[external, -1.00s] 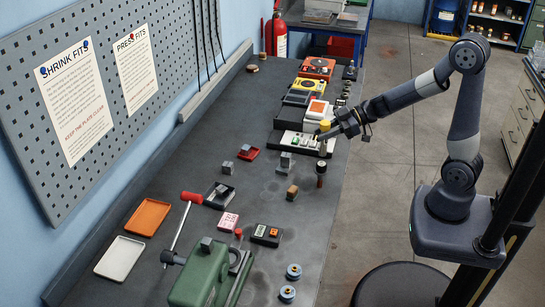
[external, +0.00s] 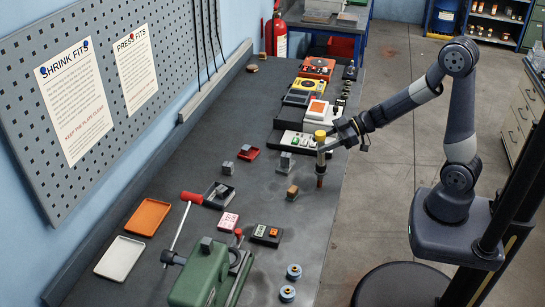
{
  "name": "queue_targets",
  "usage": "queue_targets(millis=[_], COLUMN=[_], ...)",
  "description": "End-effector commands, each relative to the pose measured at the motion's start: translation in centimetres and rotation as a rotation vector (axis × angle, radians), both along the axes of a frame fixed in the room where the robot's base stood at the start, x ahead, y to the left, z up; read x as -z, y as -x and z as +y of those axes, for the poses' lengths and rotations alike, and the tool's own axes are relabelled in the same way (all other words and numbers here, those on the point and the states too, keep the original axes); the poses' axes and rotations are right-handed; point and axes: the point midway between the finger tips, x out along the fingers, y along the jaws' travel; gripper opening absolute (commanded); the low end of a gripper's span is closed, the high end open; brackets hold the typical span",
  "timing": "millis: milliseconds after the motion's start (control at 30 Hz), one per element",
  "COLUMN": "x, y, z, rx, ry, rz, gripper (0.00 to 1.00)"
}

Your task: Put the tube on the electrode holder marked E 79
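A short brown post (external: 320,180) stands on the bench directly below the tube. The tube's lower end lines up with the post and hides its dark top. I cannot tell whether the tube is around the post or just above it. No E 79 marking is readable at this size, so I cannot tell which holder bears it.
Boxes and devices (external: 304,93) line the back right of the bench (external: 180,165).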

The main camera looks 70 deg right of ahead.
Motion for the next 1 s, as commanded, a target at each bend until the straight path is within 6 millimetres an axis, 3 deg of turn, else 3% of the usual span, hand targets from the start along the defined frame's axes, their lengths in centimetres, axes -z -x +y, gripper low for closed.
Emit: queue_targets(millis=[267, 800, 1000], x=[-0.6, -3.9, -4.7], y=[0.0, 7.4, 9.2], z=[0.0, -4.1, -4.9], rx=[0.000, 0.006, 0.003], ry=[0.000, 0.001, 0.000], rz=[-0.001, -0.003, -0.002], gripper=[0.47, 0.47, 0.47])
